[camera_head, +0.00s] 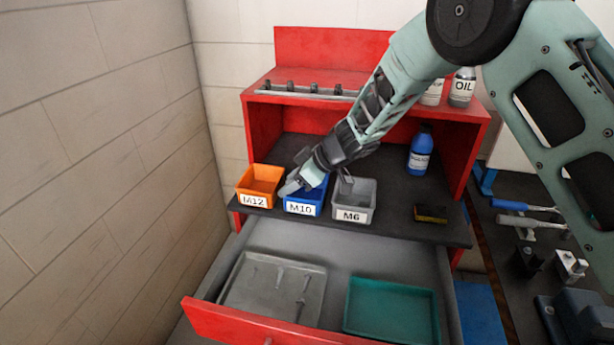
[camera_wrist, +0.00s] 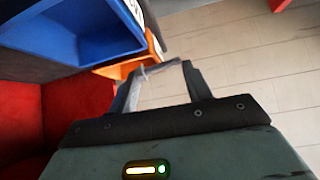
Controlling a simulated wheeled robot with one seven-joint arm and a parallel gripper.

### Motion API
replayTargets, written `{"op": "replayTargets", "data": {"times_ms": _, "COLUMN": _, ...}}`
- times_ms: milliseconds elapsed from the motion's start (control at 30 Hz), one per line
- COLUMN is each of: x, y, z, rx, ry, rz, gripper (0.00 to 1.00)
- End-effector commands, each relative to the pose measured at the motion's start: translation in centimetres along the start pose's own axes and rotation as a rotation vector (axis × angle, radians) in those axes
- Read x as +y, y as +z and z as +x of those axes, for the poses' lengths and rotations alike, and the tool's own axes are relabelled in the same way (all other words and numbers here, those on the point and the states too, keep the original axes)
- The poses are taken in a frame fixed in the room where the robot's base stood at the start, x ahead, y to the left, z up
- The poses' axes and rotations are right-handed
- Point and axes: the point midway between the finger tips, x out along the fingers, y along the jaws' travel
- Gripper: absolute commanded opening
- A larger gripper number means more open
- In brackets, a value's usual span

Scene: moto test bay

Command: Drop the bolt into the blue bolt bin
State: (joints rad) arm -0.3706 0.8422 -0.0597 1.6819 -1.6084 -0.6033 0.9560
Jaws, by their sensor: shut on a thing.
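The blue bin (camera_head: 321,205), labelled M10, stands between the orange and grey bins in the head view. It also shows at the upper left of the wrist view (camera_wrist: 95,42). My gripper (camera_head: 289,188) reaches down from the right, its tips by the left side of the blue bin, near the orange bin. In the wrist view, my gripper (camera_wrist: 158,78) is shut on a thin grey piece that looks like the bolt (camera_wrist: 146,73), between its fingertips. The blue bin lies to the left of the fingers there. The bolt is too small to make out in the head view.
An orange M12 bin (camera_head: 260,184) and a grey M6 bin (camera_head: 354,198) flank the blue one. A blue bottle (camera_head: 420,150) stands behind right. Below, an open drawer (camera_head: 240,328) holds a grey tray (camera_head: 255,300) with several bolts and a green tray (camera_head: 390,308).

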Motion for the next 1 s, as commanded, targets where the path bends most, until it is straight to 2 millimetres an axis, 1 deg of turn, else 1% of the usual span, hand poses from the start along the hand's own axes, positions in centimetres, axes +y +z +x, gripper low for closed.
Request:
{"op": "replayTargets", "data": {"times_ms": 33, "x": 1.0, "y": -1.2, "z": -1.6, "rx": -0.002, "ry": -0.001, "rz": -0.003, "gripper": 0.27}}
{"op": "replayTargets", "data": {"times_ms": 200, "x": 4.0, "y": -2.2, "z": -4.4, "rx": -0.002, "ry": -0.013, "rz": -0.013, "gripper": 0.27}}
{"op": "replayTargets", "data": {"times_ms": 400, "x": 6.6, "y": -2.8, "z": -7.1, "rx": -0.001, "ry": -0.032, "rz": -0.031, "gripper": 0.27}}
{"op": "replayTargets", "data": {"times_ms": 500, "x": 7.4, "y": -2.8, "z": -7.9, "rx": 0.0, "ry": -0.039, "rz": -0.037, "gripper": 0.27}}
{"op": "replayTargets", "data": {"times_ms": 600, "x": 7.8, "y": -2.8, "z": -8.3, "rx": 0.0, "ry": -0.043, "rz": -0.042, "gripper": 0.27}}
{"op": "replayTargets", "data": {"times_ms": 733, "x": 8.0, "y": -2.5, "z": -8.3, "rx": 0.001, "ry": -0.046, "rz": -0.045, "gripper": 0.27}}
{"op": "replayTargets", "data": {"times_ms": 867, "x": 8.1, "y": -1.8, "z": -7.6, "rx": 0.001, "ry": -0.046, "rz": -0.045, "gripper": 0.27}}
{"op": "replayTargets", "data": {"times_ms": 1000, "x": 8.1, "y": -0.8, "z": -6.6, "rx": 0.001, "ry": -0.046, "rz": -0.045, "gripper": 0.27}}
